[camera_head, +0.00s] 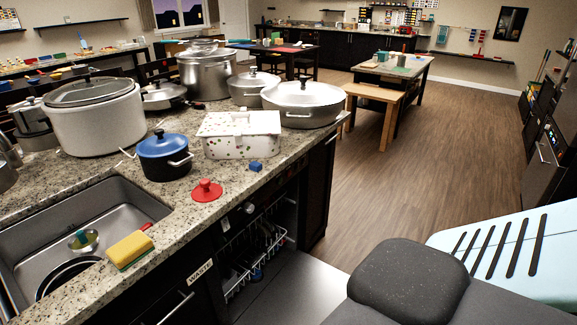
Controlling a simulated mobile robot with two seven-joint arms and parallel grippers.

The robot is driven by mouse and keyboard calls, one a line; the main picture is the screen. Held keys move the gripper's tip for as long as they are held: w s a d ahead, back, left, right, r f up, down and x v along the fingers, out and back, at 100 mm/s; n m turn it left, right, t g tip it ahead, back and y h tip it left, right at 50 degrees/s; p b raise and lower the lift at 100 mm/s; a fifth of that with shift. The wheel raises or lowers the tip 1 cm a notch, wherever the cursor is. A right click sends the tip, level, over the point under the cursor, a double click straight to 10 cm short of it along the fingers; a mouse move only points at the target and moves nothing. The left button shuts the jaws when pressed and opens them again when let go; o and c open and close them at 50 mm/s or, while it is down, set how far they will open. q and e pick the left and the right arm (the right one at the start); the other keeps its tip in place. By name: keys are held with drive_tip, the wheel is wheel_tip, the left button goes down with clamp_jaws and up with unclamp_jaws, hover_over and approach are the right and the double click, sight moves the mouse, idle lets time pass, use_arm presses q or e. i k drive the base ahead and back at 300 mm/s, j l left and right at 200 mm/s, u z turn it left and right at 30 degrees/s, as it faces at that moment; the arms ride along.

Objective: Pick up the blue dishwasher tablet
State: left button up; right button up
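A small blue block (255,166), which looks like the dishwasher tablet, lies on the granite counter (222,212) near its front edge. It sits just in front of the right end of a white spotted dish with a lid (240,140). Nothing covers it. A red lid with a knob (206,190) lies to its left and nearer to me. Neither of my grippers is in view.
A blue pot (165,160), a white slow cooker (95,120) and several metal pots (302,103) crowd the counter behind. The sink (45,238) and yellow sponge (130,249) are at left. The dishwasher below is open, its rack (238,262) showing.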

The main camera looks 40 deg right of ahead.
sight(255, 166)
drive_tip(key=z, duration=1.2)
drive_tip(key=i+j+z, duration=0.25)
drive_tip(key=i, duration=0.3)
